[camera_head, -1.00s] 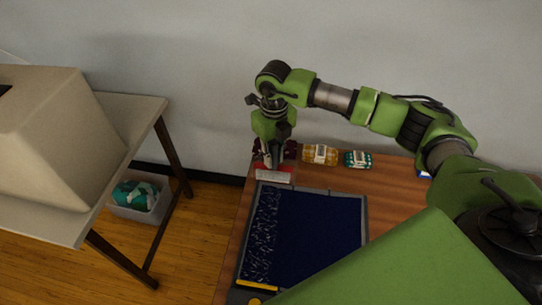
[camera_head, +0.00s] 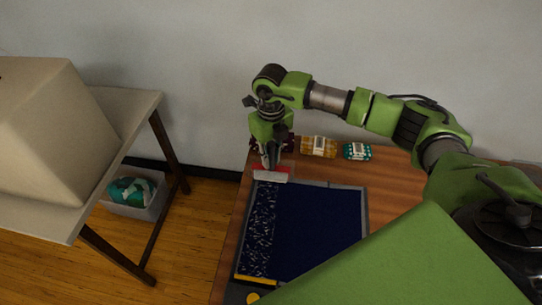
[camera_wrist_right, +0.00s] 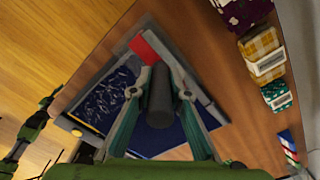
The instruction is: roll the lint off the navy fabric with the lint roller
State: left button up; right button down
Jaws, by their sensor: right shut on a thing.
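The navy fabric (camera_head: 318,225) lies flat in a grey frame (camera_head: 364,206) on the wooden table. White lint (camera_head: 261,230) covers a strip along its left side; the rest looks clean. My right gripper (camera_head: 271,163) is shut on the lint roller (camera_head: 270,175), holding it at the fabric's far left edge, by the top of the linty strip. In the right wrist view, the roller's dark handle (camera_wrist_right: 160,98) sits between the fingers, with a red part (camera_wrist_right: 143,48) beyond it. I cannot tell whether the roller touches the fabric. My left gripper is not in view.
Wrapped bundles stand behind the fabric: a dark red one (camera_head: 287,145), a yellow one (camera_head: 319,147) and a teal one (camera_head: 357,151). A yellow strip (camera_head: 255,282) lies at the near edge. A grey table (camera_head: 128,105) and a bin (camera_head: 150,210) are left.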

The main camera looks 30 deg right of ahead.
jog(key=shift+f, duration=0.35)
jog(key=shift+s+a, duration=0.25)
jog(key=shift+s, duration=0.1)
jog(key=s+a+p, duration=0.2)
jog(key=s+a, duration=0.6)
jog(key=s, duration=0.3)
jog(key=s+a+p, duration=0.1)
jog(key=s+a, duration=0.8)
jog(key=s, duration=0.3)
jog(key=shift+a+p, duration=0.15)
jog(key=shift+p, duration=0.25)
jog(key=shift+r, duration=0.15)
notch_tip(320, 180, up, 14)
jog(key=p, duration=0.9)
jog(key=shift+p, duration=0.3)
